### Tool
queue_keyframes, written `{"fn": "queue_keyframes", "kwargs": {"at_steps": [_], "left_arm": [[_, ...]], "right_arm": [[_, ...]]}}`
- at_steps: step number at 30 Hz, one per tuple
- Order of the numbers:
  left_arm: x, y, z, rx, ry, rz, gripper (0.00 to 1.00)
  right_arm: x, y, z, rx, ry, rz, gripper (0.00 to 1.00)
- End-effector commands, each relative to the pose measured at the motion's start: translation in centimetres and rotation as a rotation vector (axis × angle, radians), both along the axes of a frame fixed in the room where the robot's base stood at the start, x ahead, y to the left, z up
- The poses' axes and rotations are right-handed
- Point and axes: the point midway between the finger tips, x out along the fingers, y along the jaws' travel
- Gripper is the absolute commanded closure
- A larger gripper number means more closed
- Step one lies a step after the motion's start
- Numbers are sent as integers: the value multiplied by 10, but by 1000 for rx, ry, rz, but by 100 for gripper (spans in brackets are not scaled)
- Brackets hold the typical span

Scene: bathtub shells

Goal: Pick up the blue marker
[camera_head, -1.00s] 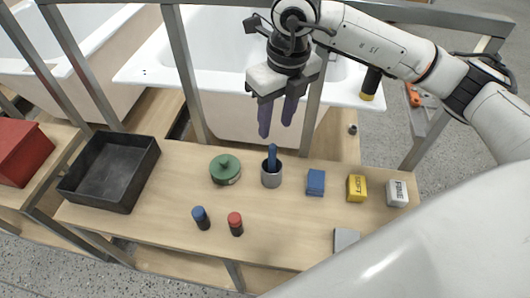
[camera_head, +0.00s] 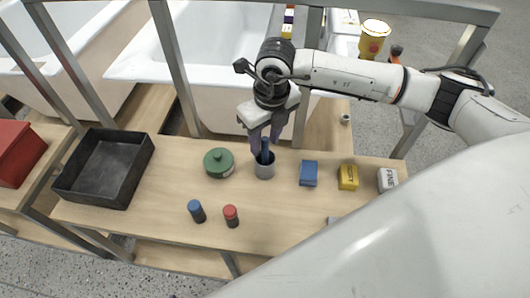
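A blue marker (camera_head: 265,153) stands upright in a grey cup (camera_head: 265,171) on the wooden bench. My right gripper (camera_head: 265,146) is low over the cup, its two purple fingers pointing down. The fingers are apart, one on each side of the marker's upper part; I cannot tell whether they touch it. A short dark cylinder with a blue top (camera_head: 196,210) stands nearer the front, beside a similar red-topped one (camera_head: 231,215). My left gripper is not in view.
A green lidded pot (camera_head: 219,162) stands left of the cup. Blue (camera_head: 308,173), yellow (camera_head: 348,177) and white (camera_head: 387,180) blocks stand right. A black tray (camera_head: 101,170) lies at the left. My white body hides the front right. Metal posts rise behind.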

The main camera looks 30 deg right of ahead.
Motion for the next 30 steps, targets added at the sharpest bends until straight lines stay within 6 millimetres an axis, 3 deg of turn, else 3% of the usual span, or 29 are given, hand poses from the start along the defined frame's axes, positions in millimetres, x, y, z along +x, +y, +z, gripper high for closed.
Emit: {"fn": "queue_keyframes", "kwargs": {"at_steps": [2, 9, 20, 30], "left_arm": [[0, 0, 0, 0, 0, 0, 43], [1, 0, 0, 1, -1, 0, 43], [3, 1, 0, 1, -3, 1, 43], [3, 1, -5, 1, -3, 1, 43]], "right_arm": [[0, 0, 0, 0, 0, 0, 63], [0, 0, 1, 1, 0, 0, 100], [1, 0, 9, 3, -4, -1, 100], [1, 0, 74, 1, -4, 1, 100]]}}
